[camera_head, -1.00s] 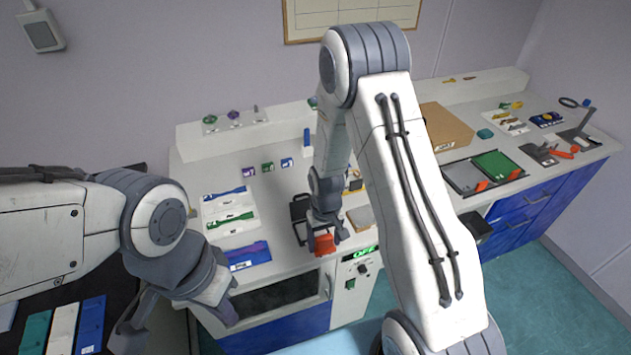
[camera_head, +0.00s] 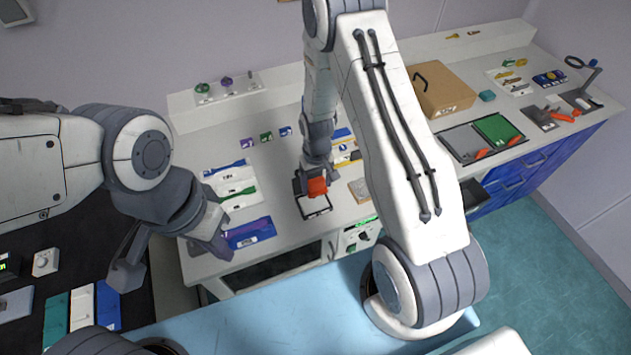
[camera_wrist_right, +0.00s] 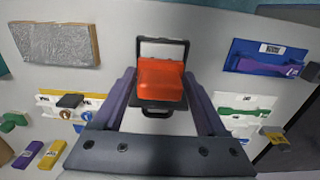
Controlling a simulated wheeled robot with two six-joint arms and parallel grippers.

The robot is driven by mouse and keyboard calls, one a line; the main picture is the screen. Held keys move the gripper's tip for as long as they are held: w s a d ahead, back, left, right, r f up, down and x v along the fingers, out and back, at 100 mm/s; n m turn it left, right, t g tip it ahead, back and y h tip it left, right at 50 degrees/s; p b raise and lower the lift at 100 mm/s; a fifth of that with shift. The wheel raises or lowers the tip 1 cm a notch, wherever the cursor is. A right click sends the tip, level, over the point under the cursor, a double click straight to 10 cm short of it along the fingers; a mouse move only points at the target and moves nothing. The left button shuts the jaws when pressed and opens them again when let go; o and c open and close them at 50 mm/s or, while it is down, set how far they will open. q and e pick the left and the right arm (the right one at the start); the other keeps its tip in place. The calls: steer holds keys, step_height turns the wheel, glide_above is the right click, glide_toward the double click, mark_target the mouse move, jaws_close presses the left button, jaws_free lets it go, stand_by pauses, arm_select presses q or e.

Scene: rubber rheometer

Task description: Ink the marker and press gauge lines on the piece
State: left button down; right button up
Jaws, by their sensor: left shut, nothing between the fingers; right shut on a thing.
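My right gripper (camera_head: 316,186) is shut on an orange-red block, the marker (camera_head: 317,187). In the right wrist view the marker (camera_wrist_right: 161,80) sits between the fingers, over a black-framed open case (camera_wrist_right: 178,44) with a pale inside. The case (camera_head: 314,208) also shows in the head view; I cannot tell whether the marker touches it. Strip pieces lie left of it: purple (camera_head: 248,228), green (camera_head: 238,192) and blue (camera_head: 228,169); which one is the task's piece is unclear. My left gripper (camera_head: 217,243) is shut and empty, near the bench's front left edge.
A foil-topped block (camera_wrist_right: 55,42) lies beside the case. Small coloured blocks (camera_head: 266,138) stand behind the strips. A cardboard box (camera_head: 440,90) and a green-and-grey tray (camera_head: 498,130) are on the right. The bench's front edge is close to both grippers.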

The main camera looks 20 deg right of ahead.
steer(key=shift+f+b, duration=2.05)
steer(key=shift+f, duration=0.75)
steer(key=shift+f+b, duration=0.5)
steer(key=shift+f, duration=0.05)
steer(key=shift+r, duration=0.1)
steer(key=shift+r+p, duration=2.65)
steer(key=shift+r, duration=0.85)
steer(key=shift+f, duration=0.15)
